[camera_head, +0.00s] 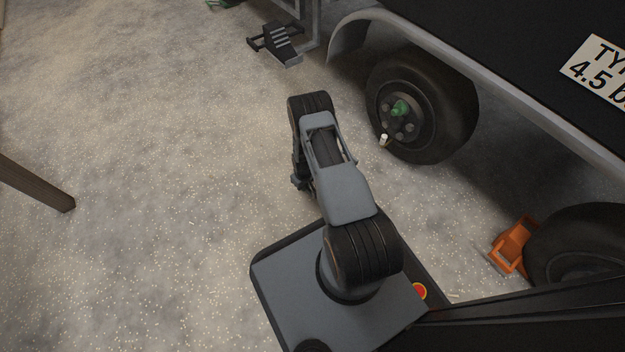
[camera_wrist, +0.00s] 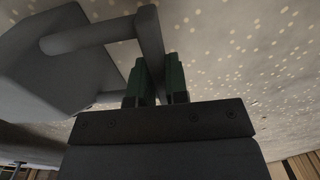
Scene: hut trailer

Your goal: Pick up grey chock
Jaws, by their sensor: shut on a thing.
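The grey chock (camera_wrist: 85,75) fills the upper left of the wrist view, a smooth grey block with a bar handle. My gripper (camera_wrist: 156,78), with dark green fingers, is shut on the chock's handle, one finger on each side of the bar. The speckled floor shows behind the chock; I cannot tell whether the chock touches it. In the head view my arm hides both the gripper and the chock.
A trailer wheel (camera_head: 421,107) with a green hub stands right of my arm. An orange chock (camera_head: 515,246) sits against another wheel (camera_head: 585,250) at the lower right. A metal step (camera_head: 277,44) is at the top. A wooden beam (camera_head: 37,184) lies left.

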